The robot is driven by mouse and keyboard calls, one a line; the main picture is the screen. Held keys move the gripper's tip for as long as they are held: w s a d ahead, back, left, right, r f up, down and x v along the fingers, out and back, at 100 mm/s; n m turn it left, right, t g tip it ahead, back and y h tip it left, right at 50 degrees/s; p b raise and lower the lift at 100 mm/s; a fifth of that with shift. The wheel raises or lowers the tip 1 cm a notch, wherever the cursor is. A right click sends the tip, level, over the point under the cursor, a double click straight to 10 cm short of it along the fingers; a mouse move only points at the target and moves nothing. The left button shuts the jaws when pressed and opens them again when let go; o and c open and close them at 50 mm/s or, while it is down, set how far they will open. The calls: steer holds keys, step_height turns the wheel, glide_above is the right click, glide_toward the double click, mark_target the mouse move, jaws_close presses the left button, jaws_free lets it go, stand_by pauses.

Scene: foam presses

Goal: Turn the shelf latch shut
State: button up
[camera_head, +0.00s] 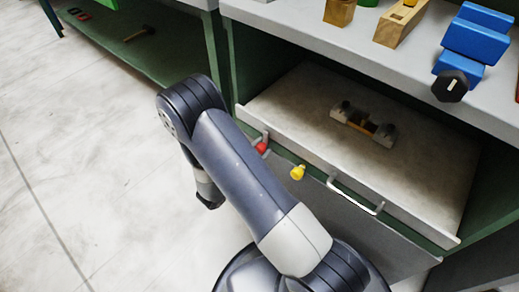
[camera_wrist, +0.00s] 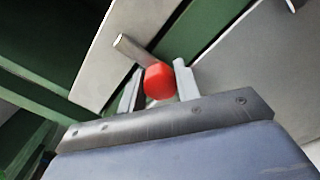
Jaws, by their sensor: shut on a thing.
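The shelf latch shows in the head view as a red knob (camera_head: 262,148) with a short grey metal bar (camera_head: 266,137), at the left end of the shelf's front edge. In the wrist view the red knob (camera_wrist: 159,81) sits between the two fingers of my gripper (camera_wrist: 160,84), which is shut on it. The latch bar (camera_wrist: 134,50) reaches up and left from the knob, slanting across the pale shelf edge and the green frame. In the head view my arm hides most of the gripper.
A yellow knob (camera_head: 297,173) and a pale handle (camera_head: 355,196) are on the front to the right of the latch. A small clamp-like object (camera_head: 362,123) lies on the shelf board (camera_head: 285,100). A blue vise (camera_head: 470,45) stands on the bench top (camera_head: 290,22). The floor at left is clear.

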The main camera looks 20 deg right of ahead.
steer(key=shift+r, duration=0.15)
steer(key=o, duration=0.9)
steer(key=shift+o, duration=0.2)
steer(key=shift+s+a, duration=0.1)
steer(key=shift+s, duration=0.05)
steer(key=p+v, duration=0.2)
steer(key=v, duration=0.8)
steer(key=shift+s+a, duration=0.2)
steer(key=shift+w+d, duration=0.1)
steer(key=b+x, duration=0.2)
steer(key=x, duration=0.8)
steer(key=shift+w+d, duration=0.2)
steer(key=shift+d, duration=0.1)
steer(key=shift+a, duration=0.1)
